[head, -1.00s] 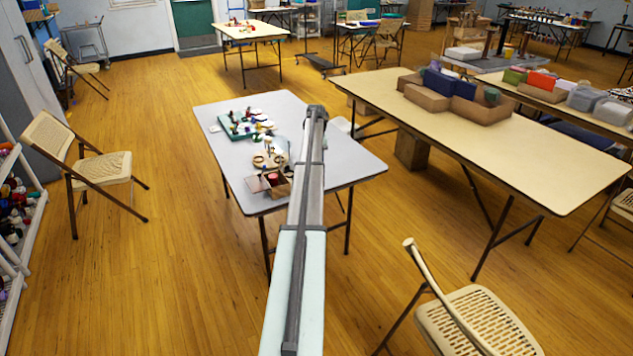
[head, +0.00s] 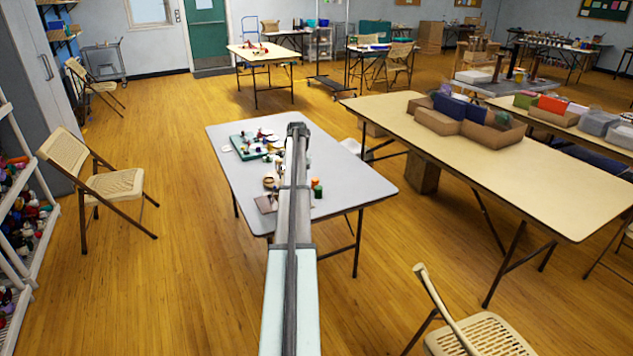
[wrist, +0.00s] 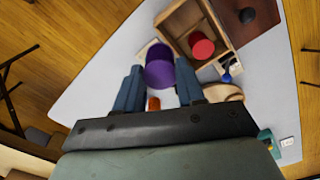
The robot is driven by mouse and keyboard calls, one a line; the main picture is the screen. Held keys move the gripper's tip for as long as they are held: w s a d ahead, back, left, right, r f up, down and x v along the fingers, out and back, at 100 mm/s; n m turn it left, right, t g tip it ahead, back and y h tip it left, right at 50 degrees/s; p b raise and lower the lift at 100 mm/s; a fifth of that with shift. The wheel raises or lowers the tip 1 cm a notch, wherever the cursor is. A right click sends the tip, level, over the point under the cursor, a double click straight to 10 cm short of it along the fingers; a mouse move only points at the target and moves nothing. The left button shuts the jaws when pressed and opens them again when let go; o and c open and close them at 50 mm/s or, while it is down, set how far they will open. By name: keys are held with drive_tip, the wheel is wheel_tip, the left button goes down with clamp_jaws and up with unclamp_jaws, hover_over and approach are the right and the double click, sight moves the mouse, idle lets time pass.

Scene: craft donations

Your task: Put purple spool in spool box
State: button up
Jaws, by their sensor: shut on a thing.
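The purple spool (wrist: 159,70) is between the fingertips of my gripper (wrist: 158,88) in the wrist view, and the gripper is shut on it. An open wooden box (wrist: 172,22) with a divider lies just beyond and to the right of the purple spool. A red spool (wrist: 202,46) is in its near compartment. The purple spool shows at the box's left side; its height above the table cannot be told. In the head view my arm hides the box, the purple spool and my gripper.
On the grey table (head: 345,190) stand a green tray (head: 240,154) with small items and orange-and-green pieces (head: 317,188). A round wooden piece (wrist: 222,93), a blue piece (wrist: 228,76) and an orange piece (wrist: 153,104) lie near my fingers. The table's right part is clear.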

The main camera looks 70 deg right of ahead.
drive_tip(key=shift+w+a+f, duration=0.75)
drive_tip(key=shift+w+a, duration=0.15)
drive_tip(key=shift+w+a+f, duration=0.7)
drive_tip(key=shift+w+a, duration=0.2)
drive_tip(key=shift+f, duration=2.15)
drive_tip(key=o, duration=0.9)
drive_tip(key=shift+s, duration=0.1)
drive_tip(key=shift+r, duration=0.1)
drive_tip(key=shift+r, duration=3.7)
